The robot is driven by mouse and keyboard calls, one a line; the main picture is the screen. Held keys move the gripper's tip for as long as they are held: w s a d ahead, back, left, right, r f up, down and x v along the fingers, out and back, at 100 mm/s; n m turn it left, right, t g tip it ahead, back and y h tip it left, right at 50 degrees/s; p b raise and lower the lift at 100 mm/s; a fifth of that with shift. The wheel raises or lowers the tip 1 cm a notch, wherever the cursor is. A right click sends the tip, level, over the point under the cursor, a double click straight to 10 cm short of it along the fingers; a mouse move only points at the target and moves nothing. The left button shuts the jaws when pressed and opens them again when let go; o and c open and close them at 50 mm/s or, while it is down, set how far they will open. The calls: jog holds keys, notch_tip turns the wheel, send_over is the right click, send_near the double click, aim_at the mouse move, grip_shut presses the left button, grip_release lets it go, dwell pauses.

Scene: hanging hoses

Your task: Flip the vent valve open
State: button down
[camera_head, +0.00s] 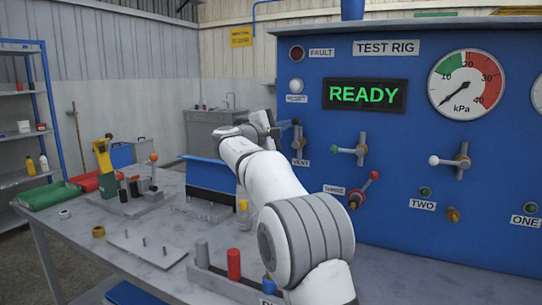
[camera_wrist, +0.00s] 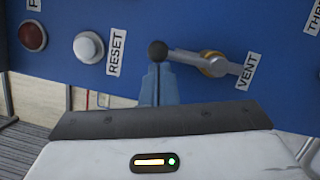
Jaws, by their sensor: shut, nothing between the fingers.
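The vent valve (camera_wrist: 213,64) is a brass hub with a silver lever and a black knob (camera_wrist: 158,50), beside the VENT label (camera_wrist: 247,72). In the wrist view its lever points left from the hub. In the head view the valve (camera_head: 298,140) is at the panel's left edge, partly behind my arm. My gripper (camera_wrist: 159,82) is shut and empty. Its blue-grey fingertips are right at the black knob, overlapping its lower edge in the wrist view; I cannot tell if they touch. In the head view my gripper's fingertips are mostly hidden near the panel.
The blue test rig panel (camera_head: 400,210) has a READY display (camera_head: 365,95), a pressure gauge (camera_head: 467,84) and other valve levers right of the vent. The RESET button (camera_wrist: 89,47) is left of the knob. A grey workbench (camera_head: 110,265) with tools and fixtures lies below my arm.

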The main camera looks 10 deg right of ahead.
jog(key=shift+a, duration=0.1)
jog(key=w+a+f+v, duration=0.1)
jog(key=w+v, duration=0.1)
jog(key=v, duration=1)
jog(key=shift+s+a, duration=0.2)
jog(key=shift+a, duration=0.3)
jog(key=shift+f, duration=0.15)
